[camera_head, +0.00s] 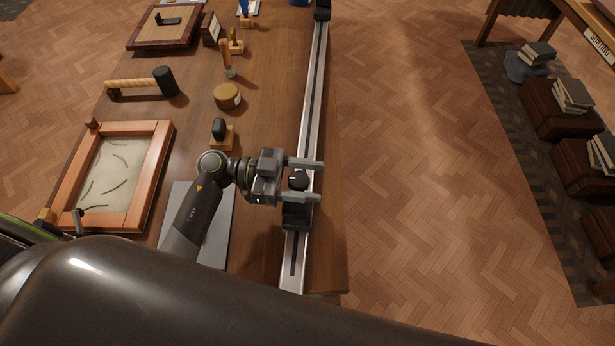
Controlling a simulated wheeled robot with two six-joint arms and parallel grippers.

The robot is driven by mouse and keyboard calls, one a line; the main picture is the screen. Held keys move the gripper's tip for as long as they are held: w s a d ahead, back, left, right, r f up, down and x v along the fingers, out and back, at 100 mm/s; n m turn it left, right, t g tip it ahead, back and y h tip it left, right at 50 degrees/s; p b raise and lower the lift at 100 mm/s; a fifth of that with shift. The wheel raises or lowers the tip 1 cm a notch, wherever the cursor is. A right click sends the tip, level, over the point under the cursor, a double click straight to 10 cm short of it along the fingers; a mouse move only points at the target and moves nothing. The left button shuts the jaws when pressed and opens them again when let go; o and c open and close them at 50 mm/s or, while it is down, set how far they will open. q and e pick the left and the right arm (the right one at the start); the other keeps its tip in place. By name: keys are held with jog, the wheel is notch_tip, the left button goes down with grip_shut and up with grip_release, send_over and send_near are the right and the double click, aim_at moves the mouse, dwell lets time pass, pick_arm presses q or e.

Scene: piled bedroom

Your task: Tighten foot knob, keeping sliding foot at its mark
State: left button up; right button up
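A long silver rail (309,102) runs along the right side of the wooden bench. A black sliding foot (296,217) sits on its near part, with a dark round knob (298,180) above its far end. My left gripper (305,180) reaches over the rail from the left. Its two fingers lie on the far and near sides of the knob, apart, with narrow gaps seeming to show. The gripper partly hides the foot. No mark for the foot can be made out. Another black fitting (322,11) is at the rail's far end. My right gripper is not in view.
On the bench (270,110) are a wooden-framed sand tray (153,176), a mallet (142,84), a round tin (227,96), a small stamp-like tool (220,134) and a grey sheet (219,225) under my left arm.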

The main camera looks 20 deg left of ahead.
pick_arm(q)
jog(key=c, duration=0.8)
jog(key=shift+m+g, duration=0.5)
jog(key=shift+g, duration=0.5)
jog(key=shift+s+g, duration=0.1)
jog(key=shift+g, duration=0.2)
jog(key=o, duration=1)
jog(key=shift+m, duration=0.3)
